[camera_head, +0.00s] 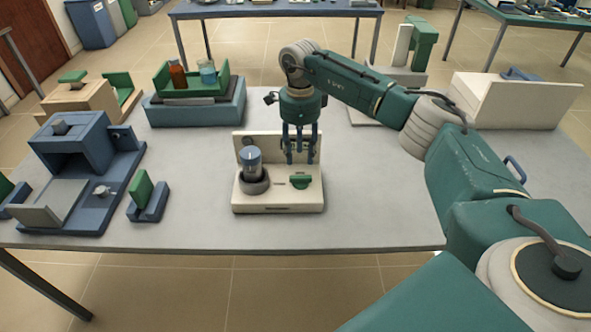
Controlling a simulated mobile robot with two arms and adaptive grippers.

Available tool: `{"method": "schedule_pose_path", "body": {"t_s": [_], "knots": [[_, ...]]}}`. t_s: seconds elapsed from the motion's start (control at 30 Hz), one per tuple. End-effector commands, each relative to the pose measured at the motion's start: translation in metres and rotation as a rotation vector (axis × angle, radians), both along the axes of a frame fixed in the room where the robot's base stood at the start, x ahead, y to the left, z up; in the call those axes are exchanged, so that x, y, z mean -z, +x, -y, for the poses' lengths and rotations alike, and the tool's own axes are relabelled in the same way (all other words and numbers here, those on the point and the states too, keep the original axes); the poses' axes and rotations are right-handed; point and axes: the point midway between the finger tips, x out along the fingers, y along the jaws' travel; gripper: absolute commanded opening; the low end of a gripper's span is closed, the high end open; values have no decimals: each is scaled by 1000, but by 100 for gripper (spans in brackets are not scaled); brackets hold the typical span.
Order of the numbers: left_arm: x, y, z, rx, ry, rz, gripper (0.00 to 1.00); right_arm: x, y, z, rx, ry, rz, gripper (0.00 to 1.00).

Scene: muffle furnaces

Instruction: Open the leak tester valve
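The leak tester (276,205) is a cream-coloured base with an upright back panel, near the middle of the table. On its left side a blue-topped cup (252,162) sits in a dark round holder (254,182). On its right side is a green valve handle (301,181). My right gripper (300,160) points down above the handle, in front of the back panel, with a small gap over the handle. Its fingers look apart with nothing visible between them. My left gripper is not in view.
A blue furnace (75,147) with its door down stands at left, beside a small green-and-blue stand (148,198). Behind are a blue unit with a green tray (197,108) holding bottles, and a cream box (512,100) at right. The table front (360,225) is clear.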

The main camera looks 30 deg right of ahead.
Motion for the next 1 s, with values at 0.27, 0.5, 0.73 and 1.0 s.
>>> {"method": "schedule_pose_path", "body": {"t_s": [0.27,0.5,0.73,1.0], "knots": [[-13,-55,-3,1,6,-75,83,53,-1,-2,0,3,-4,39],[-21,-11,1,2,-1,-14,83,83,0,-2,0,4,0,39],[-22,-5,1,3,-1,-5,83,90,0,-2,-1,4,1,39],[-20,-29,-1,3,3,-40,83,89,0,-2,-1,5,2,13]]}}
